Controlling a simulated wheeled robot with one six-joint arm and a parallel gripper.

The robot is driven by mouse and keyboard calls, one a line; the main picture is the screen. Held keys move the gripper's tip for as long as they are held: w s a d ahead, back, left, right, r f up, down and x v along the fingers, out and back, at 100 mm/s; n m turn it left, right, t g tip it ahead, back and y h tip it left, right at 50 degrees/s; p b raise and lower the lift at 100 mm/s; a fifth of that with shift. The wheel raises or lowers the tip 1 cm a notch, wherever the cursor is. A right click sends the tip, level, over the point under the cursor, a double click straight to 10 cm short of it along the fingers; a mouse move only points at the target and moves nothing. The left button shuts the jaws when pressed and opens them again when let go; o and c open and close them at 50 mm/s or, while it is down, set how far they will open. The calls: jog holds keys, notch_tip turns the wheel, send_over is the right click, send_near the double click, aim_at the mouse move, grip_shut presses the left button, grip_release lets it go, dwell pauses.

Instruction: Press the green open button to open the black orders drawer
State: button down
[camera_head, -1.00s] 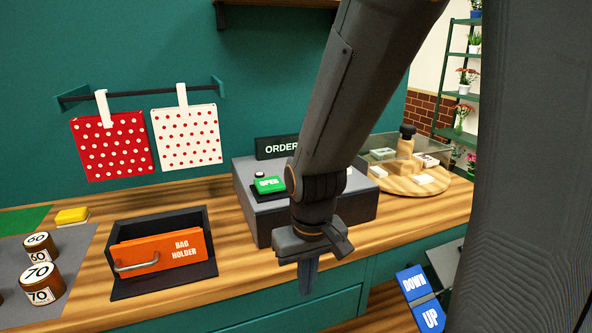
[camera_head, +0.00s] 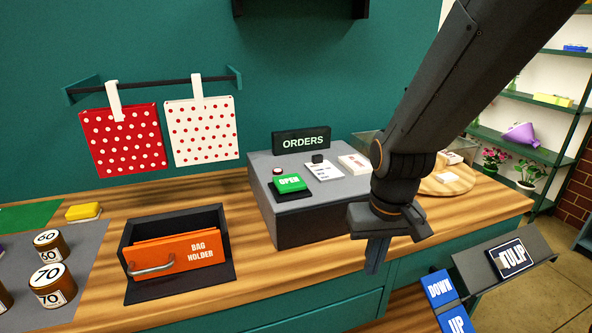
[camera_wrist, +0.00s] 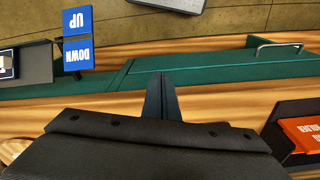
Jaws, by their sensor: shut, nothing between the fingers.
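The green OPEN button (camera_head: 289,183) sits on top of the dark grey orders box (camera_head: 309,219), near its front left, below the black ORDERS sign (camera_head: 301,141). The front of the box is flush, with no drawer seen pulled out. My gripper (camera_head: 376,258) is shut and empty, pointing down just right of the box, over the front edge of the counter. In the wrist view my gripper (camera_wrist: 161,90) shows its fingers together over the counter edge. The green button is not in the wrist view.
An orange bag holder (camera_head: 178,254) stands left of the box. Blue DOWN and UP buttons (camera_head: 440,288) and a TULIP sign (camera_head: 513,258) are at the lower right. Several numbered jars (camera_head: 52,285) stand at left.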

jog(key=w+a+r+n+t+p, duration=0.1)
jog(key=w+a+r, duration=0.3)
jog(key=w+r, duration=0.25)
jog(key=w+a+r+n, duration=0.1)
jog(key=w+a+r, duration=0.35)
jog(key=r, duration=0.25)
notch_tip(320, 180, up, 12)
jog(key=t+y, duration=0.1)
send_over(293, 182)
jog(key=s, duration=0.4)
jog(key=shift+w+d+n+p, duration=0.1)
jog(key=shift+d+n+p, duration=0.3)
jog(key=shift+d, duration=0.05)
jog(key=shift+f, duration=0.2)
jog(key=p+x, duration=0.1)
jog(key=x, duration=0.3)
jog(key=p+x, duration=0.1)
jog(key=x, duration=0.3)
jog(key=s+p+x, duration=0.1)
jog(key=p+x, duration=0.1)
jog(key=x, duration=0.3)
jog(key=shift+d+f, duration=0.2)
jog(key=shift+f, duration=0.3)
